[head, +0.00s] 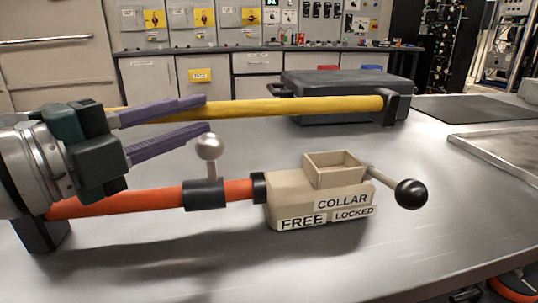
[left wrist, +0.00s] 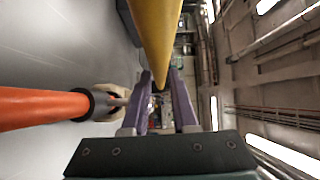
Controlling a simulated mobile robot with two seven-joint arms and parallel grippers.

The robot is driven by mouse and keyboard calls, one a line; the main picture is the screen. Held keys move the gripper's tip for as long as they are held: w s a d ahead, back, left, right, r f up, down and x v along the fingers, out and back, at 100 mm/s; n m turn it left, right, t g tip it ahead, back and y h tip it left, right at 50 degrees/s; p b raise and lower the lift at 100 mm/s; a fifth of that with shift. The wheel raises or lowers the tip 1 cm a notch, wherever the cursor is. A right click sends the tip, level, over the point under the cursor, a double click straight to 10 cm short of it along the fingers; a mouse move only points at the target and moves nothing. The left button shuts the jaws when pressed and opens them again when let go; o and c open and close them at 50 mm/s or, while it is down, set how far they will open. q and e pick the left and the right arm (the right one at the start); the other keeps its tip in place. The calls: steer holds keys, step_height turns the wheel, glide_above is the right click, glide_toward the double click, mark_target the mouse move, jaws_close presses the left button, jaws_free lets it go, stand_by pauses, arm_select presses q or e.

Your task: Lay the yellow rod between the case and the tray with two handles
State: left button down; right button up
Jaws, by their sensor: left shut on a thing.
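The yellow rod (head: 300,107) runs left to right across the back of the table, with a black fitting at its right end. My left gripper (head: 208,114) has its purple fingers closed on the rod; its left part is partly hidden behind the gripper. In the left wrist view, the rod (left wrist: 160,35) runs from the top edge to between the fingertips (left wrist: 160,82). The black case (head: 345,88) stands behind the rod's right part. A flat grey metal tray (head: 500,140) is cut off at the right edge; its handles do not show. My right gripper is not in view.
In front of the rod, an orange bar (head: 150,200) carries a silver-knobbed black clamp (head: 205,193) and joins a beige block (head: 290,205) labelled FREE, COLLAR and LOCKED, with a black-knobbed lever. A dark mat (head: 475,108) lies at back right. Table between block and tray is clear.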

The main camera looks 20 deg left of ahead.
arm_select(q)
step_height(320, 180, down, 3)
steer(key=shift+f+b, duration=0.2)
steer(key=shift+b, duration=0.65)
steer(key=shift+r, duration=0.1)
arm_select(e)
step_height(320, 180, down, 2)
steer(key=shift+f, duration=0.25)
arm_select(q)
steer(key=shift+f+b, duration=0.5)
steer(key=shift+b, duration=0.1)
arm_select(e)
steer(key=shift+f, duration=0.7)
arm_select(q)
steer(key=c, duration=0.7)
jaws_free()
steer(key=shift+f, duration=0.1)
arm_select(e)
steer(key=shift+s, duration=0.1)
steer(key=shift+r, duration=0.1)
